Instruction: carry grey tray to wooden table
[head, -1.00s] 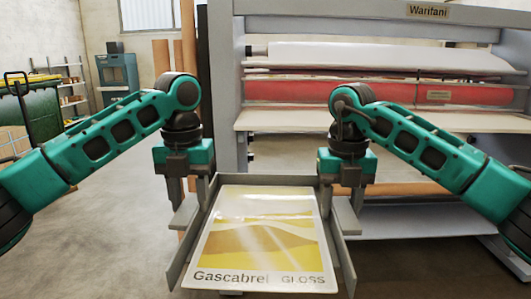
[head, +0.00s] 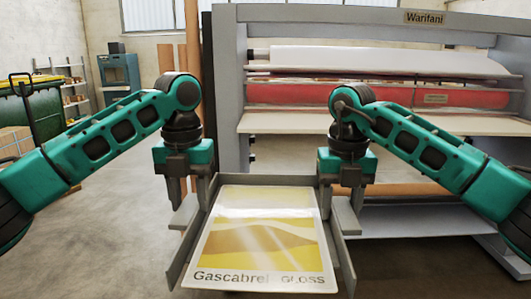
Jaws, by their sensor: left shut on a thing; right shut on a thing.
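The grey tray (head: 342,262) is held in front of me, low in the middle of the head view. A glossy print with yellow dunes (head: 260,235), marked "Gascabrel GLOSS", lies flat in it. My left gripper (head: 190,200) is shut on the tray's left side. My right gripper (head: 343,198) is shut on its right side. The fingertips are partly hidden by the tray walls. No wooden table is in view.
The large grey laminator (head: 228,110), marked "Warifani", with a red roller (head: 380,95), stands close ahead and to the right. A green bin (head: 35,112) is at the left edge. A teal cabinet (head: 118,72) and shelves (head: 75,95) stand at the back left. Concrete floor (head: 110,225) is clear at left.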

